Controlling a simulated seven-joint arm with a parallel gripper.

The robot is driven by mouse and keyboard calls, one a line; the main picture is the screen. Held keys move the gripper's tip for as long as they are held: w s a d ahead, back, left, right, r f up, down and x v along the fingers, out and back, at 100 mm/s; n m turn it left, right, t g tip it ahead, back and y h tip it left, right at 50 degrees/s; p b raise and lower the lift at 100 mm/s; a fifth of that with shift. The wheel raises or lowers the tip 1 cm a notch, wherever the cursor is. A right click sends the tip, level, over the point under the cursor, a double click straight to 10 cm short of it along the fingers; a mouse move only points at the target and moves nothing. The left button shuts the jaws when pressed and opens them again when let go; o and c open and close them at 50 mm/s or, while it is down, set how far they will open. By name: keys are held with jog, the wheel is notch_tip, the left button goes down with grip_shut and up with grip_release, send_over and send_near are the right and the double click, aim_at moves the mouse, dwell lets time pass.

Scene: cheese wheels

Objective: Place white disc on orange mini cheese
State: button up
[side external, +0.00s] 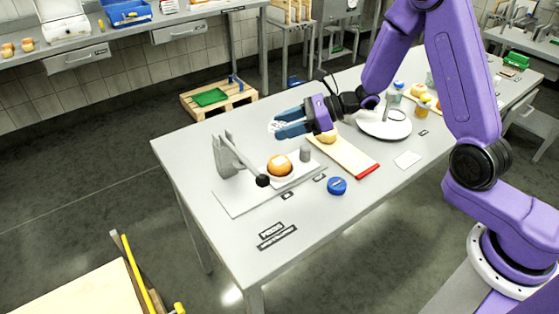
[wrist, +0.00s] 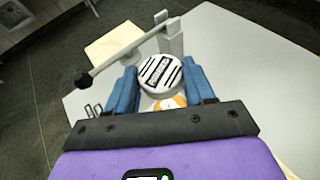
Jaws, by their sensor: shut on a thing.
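My gripper (side external: 278,124) has blue fingers and is shut on the white disc (side external: 272,126). In the wrist view the disc (wrist: 160,72), round with dark slots, sits between the two fingers (wrist: 162,88). The orange mini cheese (side external: 280,165) rests in a shallow white holder on the press's base plate. My gripper and the disc are above the table, behind the cheese in the side view and apart from it. An orange patch (wrist: 168,103) shows below the disc in the wrist view; I cannot tell which cheese it is.
The grey press (side external: 226,155) has a lever ending in a black knob (side external: 262,181) left of the cheese. A small grey cylinder (side external: 306,154) stands right of it.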

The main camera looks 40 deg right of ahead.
aim_at(286, 161)
jog(key=shift+f, duration=4.35)
jog(key=shift+f, duration=0.1)
jog(key=o, duration=1)
